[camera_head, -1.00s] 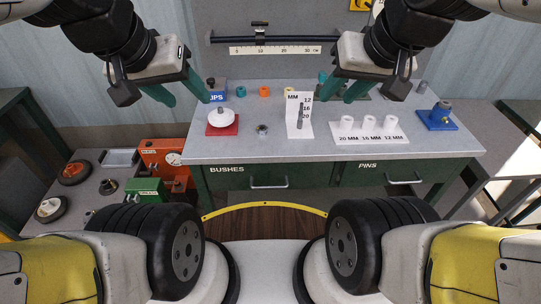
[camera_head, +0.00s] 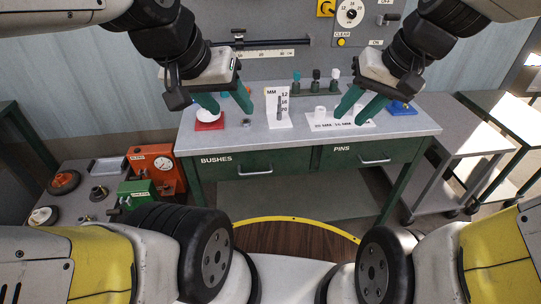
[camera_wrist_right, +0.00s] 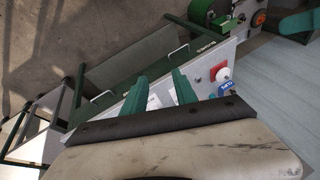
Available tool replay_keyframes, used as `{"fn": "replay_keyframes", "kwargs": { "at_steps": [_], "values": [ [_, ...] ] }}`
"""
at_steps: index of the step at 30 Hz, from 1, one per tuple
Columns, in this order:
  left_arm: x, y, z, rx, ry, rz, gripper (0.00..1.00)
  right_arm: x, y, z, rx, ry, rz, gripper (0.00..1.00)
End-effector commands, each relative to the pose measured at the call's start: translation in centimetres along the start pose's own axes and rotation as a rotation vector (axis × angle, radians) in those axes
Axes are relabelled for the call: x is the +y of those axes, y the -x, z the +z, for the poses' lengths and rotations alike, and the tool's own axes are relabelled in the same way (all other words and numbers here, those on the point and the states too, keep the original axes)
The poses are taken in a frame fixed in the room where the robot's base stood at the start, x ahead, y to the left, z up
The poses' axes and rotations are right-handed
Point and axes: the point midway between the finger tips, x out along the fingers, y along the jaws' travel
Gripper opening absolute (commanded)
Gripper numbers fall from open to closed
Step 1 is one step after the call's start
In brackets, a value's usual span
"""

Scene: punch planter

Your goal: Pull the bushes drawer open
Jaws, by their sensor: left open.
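The green bushes drawer (camera_head: 225,170) is under the left part of the workbench, marked BUSHES, with a pale bar handle (camera_head: 255,172). Its front looks flush with the bench, so it appears shut. The handle also shows in the right wrist view (camera_wrist_right: 179,50). My left gripper (camera_head: 228,106) is open and empty, above and behind the drawer front in the picture, near the white knob on the red base. My right gripper (camera_head: 350,120) has its green fingers apart and appears empty, over the bench's right half. Neither gripper touches the handle.
The pins drawer (camera_head: 370,153) is to the right and looks shut. A side table with red and green devices stands left. Floor before the drawers is open.

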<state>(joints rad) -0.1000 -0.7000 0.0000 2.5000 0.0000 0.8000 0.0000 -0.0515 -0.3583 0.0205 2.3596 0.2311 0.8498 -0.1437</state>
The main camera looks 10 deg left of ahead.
Motion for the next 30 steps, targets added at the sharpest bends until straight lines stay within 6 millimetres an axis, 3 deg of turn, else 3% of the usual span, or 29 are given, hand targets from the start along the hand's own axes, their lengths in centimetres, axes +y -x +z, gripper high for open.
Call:
{"fn": "replay_keyframes", "kwargs": {
  "at_steps": [7, 11, 21, 30],
  "values": [
    [0.0, 0.0, 0.0, 0.000, 0.000, 0.000, 0.54, -1.1, -3.4, -2.0, -0.109, -0.042, -0.086, 0.34],
    [0.0, 0.0, 0.0, 0.000, 0.000, 0.000, 0.54, -1.9, -6.4, -3.5, -0.188, -0.079, -0.161, 0.34],
    [0.0, 0.0, 0.0, 0.000, 0.000, 0.000, 0.54, -3.9, -18.2, -7.6, -0.386, -0.247, -0.438, 0.34],
    [0.0, 0.0, 0.0, 0.000, 0.000, 0.000, 0.54, -4.2, -30.5, -9.0, -0.473, -0.454, -0.686, 0.34]
  ]
}}
